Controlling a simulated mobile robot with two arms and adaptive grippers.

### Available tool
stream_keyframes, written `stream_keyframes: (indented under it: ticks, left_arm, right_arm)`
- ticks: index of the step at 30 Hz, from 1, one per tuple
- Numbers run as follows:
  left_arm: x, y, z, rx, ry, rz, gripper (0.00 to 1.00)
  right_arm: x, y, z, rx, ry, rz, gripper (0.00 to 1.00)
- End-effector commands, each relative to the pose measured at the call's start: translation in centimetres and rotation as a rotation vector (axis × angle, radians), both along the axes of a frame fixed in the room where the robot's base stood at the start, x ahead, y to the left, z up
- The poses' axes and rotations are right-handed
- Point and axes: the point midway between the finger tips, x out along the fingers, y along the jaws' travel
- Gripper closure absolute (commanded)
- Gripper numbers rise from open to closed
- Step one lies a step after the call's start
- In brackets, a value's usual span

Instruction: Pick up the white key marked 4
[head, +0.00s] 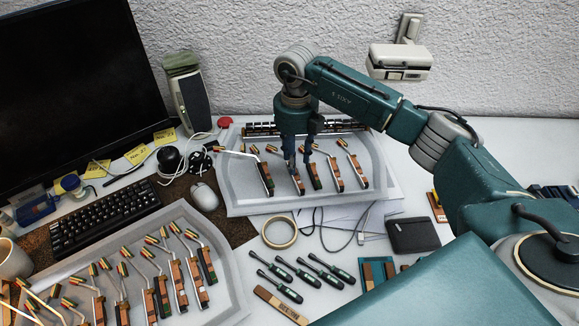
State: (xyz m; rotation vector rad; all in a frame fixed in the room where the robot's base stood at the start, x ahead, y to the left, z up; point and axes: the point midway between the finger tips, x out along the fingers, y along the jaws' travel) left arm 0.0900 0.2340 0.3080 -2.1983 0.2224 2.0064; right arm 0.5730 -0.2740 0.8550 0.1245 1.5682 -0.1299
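Several piano action pieces with wooden bodies, thin stems and small coloured tips stand on the grey tray (238,198) at the back. Any marks on them are too small to read, so I cannot tell which is the white key marked 4. My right gripper (299,162) points down over this tray, its two fingers apart. It is just above and around the top of a brown piece (297,181), second from the left. I cannot tell whether it touches it. A darker piece (315,178) stands close to its right. My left gripper is not in view.
A second tray (232,300) with several similar pieces lies at the front left. A tape roll (265,234), several screwdrivers (327,276) and a black wallet (412,235) lie in front of the back tray. A mouse (204,196) and keyboard (104,217) are left.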

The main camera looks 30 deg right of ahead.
Motion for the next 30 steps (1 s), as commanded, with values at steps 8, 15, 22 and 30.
stream_keyframes:
  ticks: [8,15,22,30]
  left_arm:
    - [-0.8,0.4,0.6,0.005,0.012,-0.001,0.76]
    - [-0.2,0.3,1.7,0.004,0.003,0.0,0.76]
    - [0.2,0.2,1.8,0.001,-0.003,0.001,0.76]
    - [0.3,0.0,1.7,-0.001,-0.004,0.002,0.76]
  right_arm:
    - [-0.2,0.1,-2.5,0.001,0.002,0.002,0.64]
    - [-0.8,0.1,-5.9,0.004,0.001,0.001,0.64]
    - [-0.7,0.0,-7.1,0.003,-0.001,0.002,0.64]
    - [-0.7,0.1,-7.1,0.003,-0.001,0.002,0.92]
